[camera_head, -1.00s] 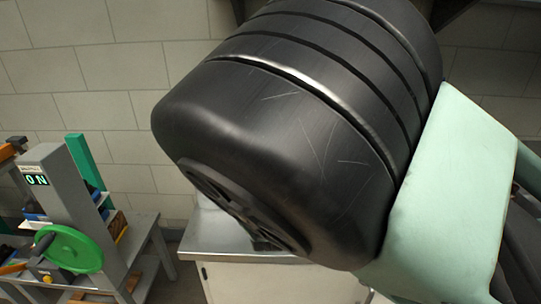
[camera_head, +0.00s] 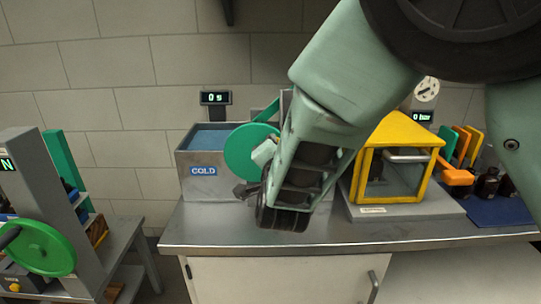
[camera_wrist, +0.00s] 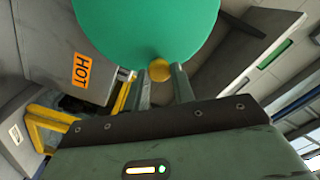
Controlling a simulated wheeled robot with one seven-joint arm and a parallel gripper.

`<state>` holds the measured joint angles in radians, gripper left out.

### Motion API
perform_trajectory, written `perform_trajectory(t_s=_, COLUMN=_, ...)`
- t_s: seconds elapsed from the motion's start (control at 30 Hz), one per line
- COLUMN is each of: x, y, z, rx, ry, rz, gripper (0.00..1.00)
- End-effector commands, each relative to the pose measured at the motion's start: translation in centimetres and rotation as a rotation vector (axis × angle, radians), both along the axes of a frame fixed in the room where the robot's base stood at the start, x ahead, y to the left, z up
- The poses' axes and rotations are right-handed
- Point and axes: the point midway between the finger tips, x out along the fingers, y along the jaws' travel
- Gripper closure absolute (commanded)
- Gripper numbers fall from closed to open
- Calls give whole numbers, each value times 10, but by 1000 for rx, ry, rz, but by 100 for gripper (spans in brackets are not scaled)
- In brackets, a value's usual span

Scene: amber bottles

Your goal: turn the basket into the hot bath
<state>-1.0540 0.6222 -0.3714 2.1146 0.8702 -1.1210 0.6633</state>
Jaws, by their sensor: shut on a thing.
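The green disc-shaped wheel (camera_head: 243,152) stands at the right end of the bath marked COLD (camera_head: 205,172) in the head view. It fills the top middle of the wrist view (camera_wrist: 145,30). My gripper (camera_wrist: 161,80) is shut on a small yellow knob (camera_wrist: 159,70) at the disc's lower edge; its fingers lie on either side. I cannot make out the basket.
A yellow-framed box (camera_head: 428,142) stands right of my arm on the steel bench (camera_head: 300,238). A grey stand with another green wheel (camera_head: 50,250) is at the left. The bench's front strip is clear.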

Motion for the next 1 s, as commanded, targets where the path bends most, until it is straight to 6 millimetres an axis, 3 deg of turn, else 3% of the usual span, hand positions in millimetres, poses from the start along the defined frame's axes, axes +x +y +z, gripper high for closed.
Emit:
perform_trajectory(t_s=0.03, x=0, y=-3, z=-8, rx=26, ry=1, rz=-4, gripper=100)
perform_trajectory(t_s=1.0, x=-1, y=-17, z=-39, rx=508, ry=-15, rz=-3, gripper=100)
